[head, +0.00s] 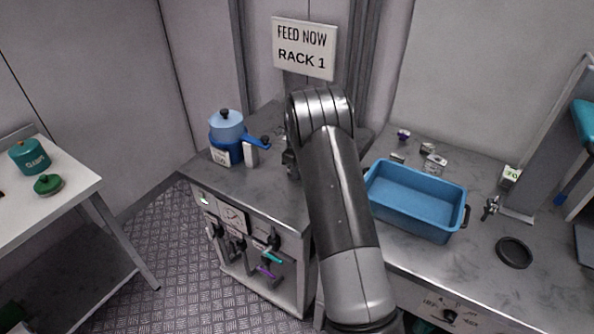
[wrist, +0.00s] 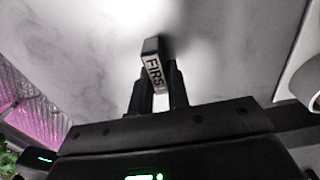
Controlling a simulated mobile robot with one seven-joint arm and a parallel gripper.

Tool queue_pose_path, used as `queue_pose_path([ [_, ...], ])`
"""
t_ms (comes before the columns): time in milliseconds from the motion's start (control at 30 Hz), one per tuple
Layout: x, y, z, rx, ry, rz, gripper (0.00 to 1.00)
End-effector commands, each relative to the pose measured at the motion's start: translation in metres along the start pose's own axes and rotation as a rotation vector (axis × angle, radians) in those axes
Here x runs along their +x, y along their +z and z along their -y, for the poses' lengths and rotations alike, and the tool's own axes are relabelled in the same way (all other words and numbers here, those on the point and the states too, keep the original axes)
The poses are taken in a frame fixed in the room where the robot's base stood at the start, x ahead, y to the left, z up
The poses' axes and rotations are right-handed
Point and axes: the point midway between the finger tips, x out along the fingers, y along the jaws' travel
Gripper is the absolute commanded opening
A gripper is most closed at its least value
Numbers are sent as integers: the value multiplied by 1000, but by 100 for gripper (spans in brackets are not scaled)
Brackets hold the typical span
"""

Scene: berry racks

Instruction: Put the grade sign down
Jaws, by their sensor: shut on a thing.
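A pale grey marbled surface fills the view behind the sign. I cannot tell whether the sign touches that surface. In the head view my gripper (head: 290,162) shows only in part over the left counter, beside my arm, which hides most of it. The sign cannot be made out there.
A blue pot (head: 228,138) with a handle stands left of my gripper on the counter (head: 255,186). A blue tub (head: 415,199) sits to the right, with small items behind it. A wall sign (head: 304,48) reads "FEED NOW RACK 1". Bare counter lies in front of the pot.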

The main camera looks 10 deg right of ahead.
Motion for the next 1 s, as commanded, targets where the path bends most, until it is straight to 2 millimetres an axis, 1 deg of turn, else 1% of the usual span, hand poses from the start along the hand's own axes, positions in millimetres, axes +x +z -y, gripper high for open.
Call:
queue_pose_path([
  [300,3,0,0,0,0,0,0],
  [333,3,0,0,0,0,0,16],
  [600,2,0,0,0,0,1,37],
  [867,0,0,0,0,-1,1,37],
  [967,-9,1,0,-1,-3,2,37],
  [1000,-14,1,1,-1,-3,3,37],
])
